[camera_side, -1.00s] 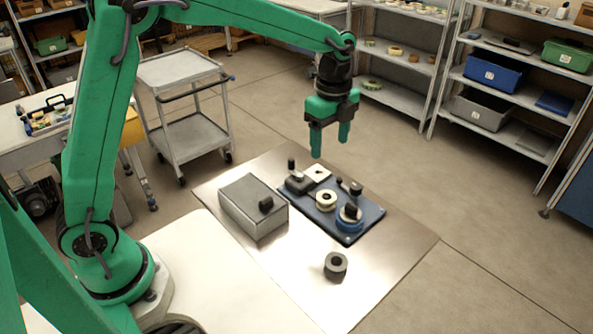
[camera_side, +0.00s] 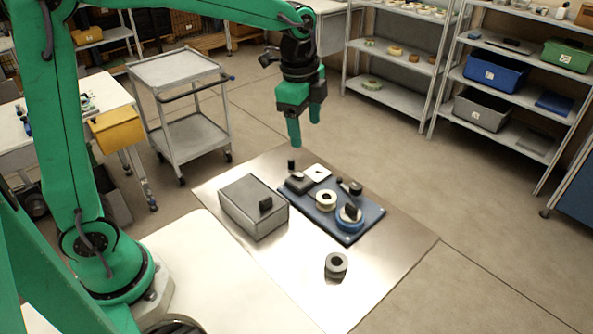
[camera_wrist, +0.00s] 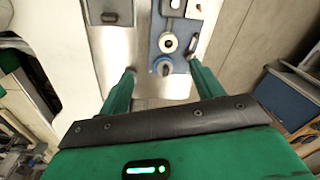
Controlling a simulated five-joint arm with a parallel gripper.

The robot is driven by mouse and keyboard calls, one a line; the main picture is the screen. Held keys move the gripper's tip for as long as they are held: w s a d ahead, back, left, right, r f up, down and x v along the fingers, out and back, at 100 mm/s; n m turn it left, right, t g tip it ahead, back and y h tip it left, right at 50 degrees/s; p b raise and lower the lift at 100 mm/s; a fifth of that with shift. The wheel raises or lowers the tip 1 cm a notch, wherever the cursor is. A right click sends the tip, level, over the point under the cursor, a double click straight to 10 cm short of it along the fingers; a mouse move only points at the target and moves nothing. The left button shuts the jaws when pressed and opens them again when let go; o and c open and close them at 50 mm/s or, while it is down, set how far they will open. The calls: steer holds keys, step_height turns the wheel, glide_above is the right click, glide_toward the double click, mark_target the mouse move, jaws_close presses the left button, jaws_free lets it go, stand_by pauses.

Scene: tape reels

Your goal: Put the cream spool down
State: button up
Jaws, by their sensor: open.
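The cream spool (camera_side: 326,198) lies flat on the blue board (camera_side: 367,224), its dark centre facing up. It also shows in the wrist view (camera_wrist: 168,42). I cannot tell whether a peg stands inside it. My gripper (camera_side: 305,132) is open and empty, above the far side of the metal mat and clear of the spool. In the wrist view its two fingers (camera_wrist: 161,72) stand well apart with nothing between them.
A grey box (camera_side: 245,216) with a black knob stands left of the board. A dark grey roll (camera_side: 336,266) lies in front. The metal mat (camera_side: 390,265) is bare at the front right.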

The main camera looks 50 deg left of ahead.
steer(key=s+a+r+n+t, duration=0.1)
steer(key=s+a+n+t, duration=0.1)
steer(key=s+n, duration=0.5)
steer(key=s+a+r+n+t, duration=0.1)
steer(key=s+a+n+t, duration=0.1)
steer(key=s+n, duration=0.5)
steer(key=shift+s+a, duration=0.7)
steer(key=shift+s, duration=2)
